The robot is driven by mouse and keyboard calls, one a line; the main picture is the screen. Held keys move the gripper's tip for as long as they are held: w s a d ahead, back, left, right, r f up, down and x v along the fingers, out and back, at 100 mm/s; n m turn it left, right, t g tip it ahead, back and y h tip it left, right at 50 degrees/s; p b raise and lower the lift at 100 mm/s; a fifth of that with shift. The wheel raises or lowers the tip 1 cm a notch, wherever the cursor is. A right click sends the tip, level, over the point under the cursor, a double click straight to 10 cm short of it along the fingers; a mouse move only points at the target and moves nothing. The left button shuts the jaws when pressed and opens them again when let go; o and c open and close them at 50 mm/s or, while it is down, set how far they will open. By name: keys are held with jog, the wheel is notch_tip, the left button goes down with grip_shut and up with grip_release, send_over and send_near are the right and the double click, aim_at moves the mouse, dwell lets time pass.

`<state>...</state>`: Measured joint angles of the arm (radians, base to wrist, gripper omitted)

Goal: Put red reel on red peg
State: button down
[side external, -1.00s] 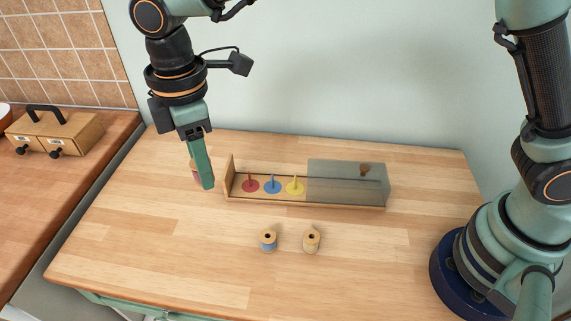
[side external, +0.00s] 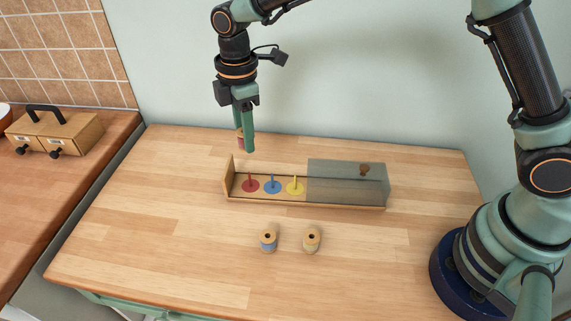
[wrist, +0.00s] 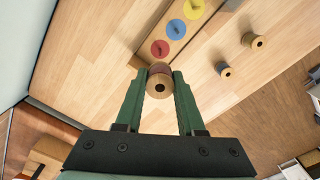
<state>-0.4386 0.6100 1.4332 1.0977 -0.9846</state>
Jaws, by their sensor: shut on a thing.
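My gripper (side external: 244,146) is shut on the red reel (side external: 239,139) and holds it in the air above the rack's left end. In the wrist view the red reel (wrist: 159,82) sits between the two green fingertips (wrist: 160,84), its wooden end towards the camera. In the side view a finger hides much of the reel. The red peg (side external: 250,184) stands on a red disc at the left end of the wooden rack (side external: 262,202). The red disc (wrist: 160,47) also shows in the wrist view, just beyond the reel. The red peg is empty.
A blue peg (side external: 272,185) and a yellow peg (side external: 295,186) stand empty beside the red one. A grey translucent cover (side external: 345,182) encloses the rack's right part. A blue reel (side external: 268,241) and a pale yellow reel (side external: 311,240) stand in front. A raised end board (side external: 229,177) bounds the rack's left.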

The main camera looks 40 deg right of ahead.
send_over(249, 174)
jog(key=shift+w+f, duration=0.1)
jog(key=shift+f, duration=2.8)
jog(key=shift+d+f, duration=0.1)
jog(key=shift+f, duration=2.7)
jog(key=shift+c, duration=2.2)
grip_release()
jog(key=shift+r, duration=0.1)
notch_tip(249, 174, up, 12)
